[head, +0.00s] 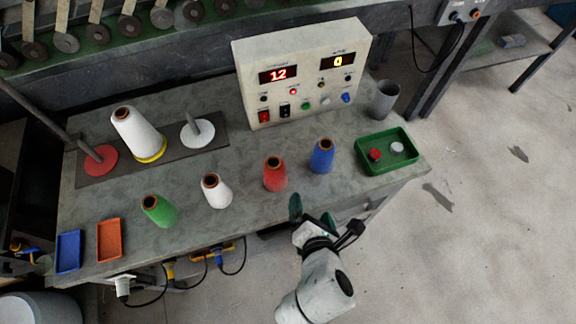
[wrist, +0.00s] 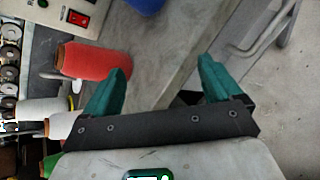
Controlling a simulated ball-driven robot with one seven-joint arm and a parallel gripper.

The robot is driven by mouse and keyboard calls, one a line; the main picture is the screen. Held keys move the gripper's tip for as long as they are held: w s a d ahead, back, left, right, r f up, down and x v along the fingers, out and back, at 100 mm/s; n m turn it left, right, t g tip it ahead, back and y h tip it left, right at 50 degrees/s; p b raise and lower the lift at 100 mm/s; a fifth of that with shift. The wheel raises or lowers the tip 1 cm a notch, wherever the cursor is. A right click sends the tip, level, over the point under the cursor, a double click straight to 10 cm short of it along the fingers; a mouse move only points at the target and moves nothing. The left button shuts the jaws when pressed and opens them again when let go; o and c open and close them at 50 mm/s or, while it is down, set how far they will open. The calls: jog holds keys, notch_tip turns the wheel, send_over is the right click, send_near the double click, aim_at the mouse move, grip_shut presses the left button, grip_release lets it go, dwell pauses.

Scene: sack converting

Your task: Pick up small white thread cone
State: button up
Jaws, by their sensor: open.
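The small white thread cone (head: 216,191) stands upright on the grey bench between the green cone (head: 158,210) and the red cone (head: 275,174). A larger white cone (head: 138,134) sits farther back on a yellow base. My gripper (head: 312,212) is open and empty at the bench's front edge, to the right of the small white cone. In the wrist view, my gripper's green fingers (wrist: 160,85) are apart with the bench edge between them. The red cone (wrist: 95,61) is near the left finger there. A white cone (wrist: 62,125) shows lower left, partly hidden by the gripper.
A blue cone (head: 322,156) stands right of the red one. A green tray (head: 411,167) and grey cup (head: 384,99) are at the right. A control box (head: 300,75) stands at the back. Blue (head: 68,252) and orange (head: 109,240) trays lie front left.

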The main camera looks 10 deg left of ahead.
aim_at(220, 199)
jog(key=s+a+r+n+y, duration=0.1)
jog(key=s+a+n+y, duration=0.1)
jog(key=a+n, duration=0.2)
jog(key=s+a+r+n+y+p, duration=0.1)
jog(key=s+a+n+y, duration=0.1)
jog(key=a+n, duration=0.2)
jog(key=s+a+r+n+y, duration=0.1)
jog(key=s+a+n+y, duration=0.1)
jog(key=a+n, duration=0.3)
jog(key=shift+s+a+r+g, duration=0.1)
jog(key=shift+s+a+g, duration=0.1)
jog(key=shift+a, duration=0.35)
jog(key=shift+s+a+r+g, duration=0.1)
jog(key=shift+s+a, duration=0.1)
jog(key=shift+a, duration=0.3)
jog(key=x, duration=0.4)
jog(key=shift+a+f+b, duration=0.15)
jog(key=shift+a+b, duration=0.15)
jog(key=shift+a, duration=0.15)
jog(key=shift+a+b+x, duration=0.2)
jog(key=shift+b+x, duration=0.6)
jog(key=shift+x, duration=2.25)
jog(key=shift+s+r, duration=0.1)
jog(key=shift+r, duration=0.1)
jog(key=shift+c, duration=0.4)
jog(key=c, duration=1.1)
jog(key=shift+r, duration=0.15)
